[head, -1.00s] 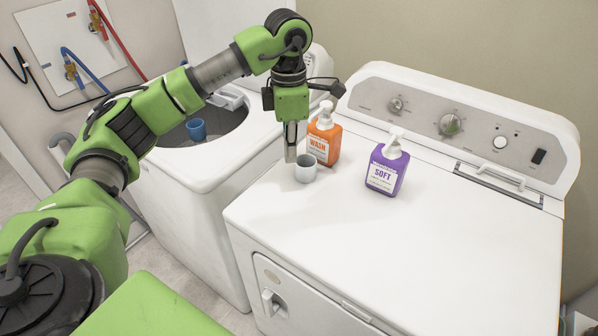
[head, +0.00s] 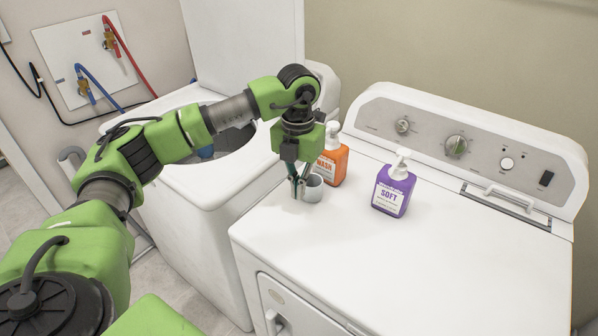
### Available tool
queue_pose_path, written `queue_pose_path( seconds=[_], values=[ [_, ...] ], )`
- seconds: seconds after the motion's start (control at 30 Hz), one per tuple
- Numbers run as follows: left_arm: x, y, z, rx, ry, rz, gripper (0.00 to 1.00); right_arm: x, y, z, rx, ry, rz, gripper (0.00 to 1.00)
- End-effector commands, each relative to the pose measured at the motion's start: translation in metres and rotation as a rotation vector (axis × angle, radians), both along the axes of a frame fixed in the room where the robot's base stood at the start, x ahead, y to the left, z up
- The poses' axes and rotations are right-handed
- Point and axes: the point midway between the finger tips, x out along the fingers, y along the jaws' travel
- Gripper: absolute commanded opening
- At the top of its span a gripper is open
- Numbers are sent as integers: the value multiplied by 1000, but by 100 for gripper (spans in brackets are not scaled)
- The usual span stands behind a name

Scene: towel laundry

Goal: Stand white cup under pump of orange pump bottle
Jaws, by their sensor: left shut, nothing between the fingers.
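The white cup (head: 315,188) stands upright on the white dryer top (head: 400,260), partly hidden behind my left gripper's fingers. The orange pump bottle (head: 333,165) stands just behind the cup, with its white pump head (head: 333,134) on top; my wrist covers part of its left side. I cannot tell from here whether the cup is exactly beneath the nozzle. My left gripper (head: 298,194) points down at the cup's left side, shut and empty, its fingertips low near the dryer top. I cannot tell whether it touches the cup. My right gripper is out of view.
A purple pump bottle (head: 393,189) stands right of the orange one. The dryer's control panel (head: 460,145) rises at the back. An open washer (head: 200,180) stands at left, with a blue object (head: 205,152) inside. The dryer top's front and right are clear.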

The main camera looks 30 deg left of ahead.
Motion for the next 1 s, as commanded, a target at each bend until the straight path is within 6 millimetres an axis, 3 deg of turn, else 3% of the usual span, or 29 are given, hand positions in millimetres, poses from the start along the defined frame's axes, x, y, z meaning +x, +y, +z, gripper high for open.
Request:
queue_pose_path(
  seconds=[0.17, 0.3, 0.5, 1.0],
  values=[
    [-2, 1, -39, 1, 7, -1, 0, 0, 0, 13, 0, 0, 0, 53],
    [19, 1, -36, -1, 0, 0, 0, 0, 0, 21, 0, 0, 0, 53],
    [34, 3, -37, -1, 0, 0, 0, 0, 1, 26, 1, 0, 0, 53],
    [40, 4, -39, 0, 0, -2, 0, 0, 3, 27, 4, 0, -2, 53]
  ],
)
